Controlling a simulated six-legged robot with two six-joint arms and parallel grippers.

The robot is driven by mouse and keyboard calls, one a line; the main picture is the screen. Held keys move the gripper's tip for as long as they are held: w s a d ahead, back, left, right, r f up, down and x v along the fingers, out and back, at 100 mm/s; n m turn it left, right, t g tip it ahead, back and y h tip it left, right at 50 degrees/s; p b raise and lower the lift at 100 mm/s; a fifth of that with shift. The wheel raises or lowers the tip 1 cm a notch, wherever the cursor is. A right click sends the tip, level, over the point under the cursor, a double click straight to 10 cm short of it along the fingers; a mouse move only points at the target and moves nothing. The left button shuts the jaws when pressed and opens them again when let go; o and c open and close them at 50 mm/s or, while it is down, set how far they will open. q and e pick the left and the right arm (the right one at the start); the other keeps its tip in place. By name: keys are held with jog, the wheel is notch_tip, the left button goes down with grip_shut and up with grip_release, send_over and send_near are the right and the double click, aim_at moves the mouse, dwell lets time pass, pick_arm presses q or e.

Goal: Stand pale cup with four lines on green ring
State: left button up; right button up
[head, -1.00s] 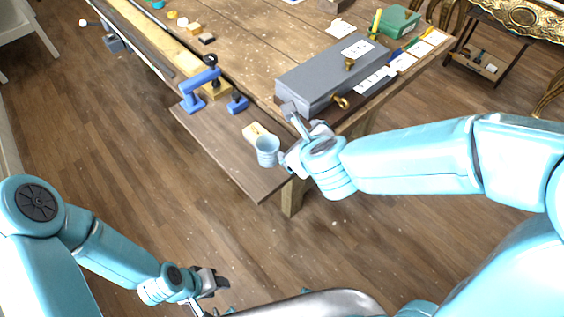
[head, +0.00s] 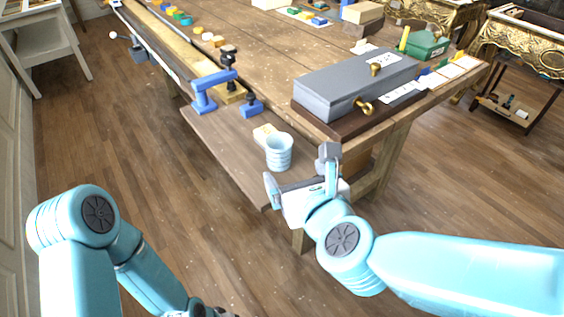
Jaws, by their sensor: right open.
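The pale blue cup (head: 279,154) stands upright near the front right end of a low wooden ledge (head: 222,140). Several lines run around it; they are too small to count surely. My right gripper (head: 300,177) is open and empty, just in front and to the right of the cup, with its fingers spread apart. It does not hold the cup. My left gripper (head: 214,312) is cut off at the bottom edge, so its jaws are hidden. A small green piece (head: 186,20) lies far back on the bench; I cannot tell whether it is the green ring.
A pale block (head: 264,132) lies right behind the cup. A blue clamp (head: 212,90) and a small blue piece (head: 250,108) are behind on the left. A grey box (head: 355,82) with brass knobs sits on the bench to the right. The ledge's left part is clear.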

aim_at(280, 153)
jog(key=x, duration=1.5)
jog(key=shift+w+d+f+p, duration=0.15)
jog(key=shift+d+p, duration=0.05)
jog(key=shift+p, duration=0.15)
jog(key=c, duration=1.2)
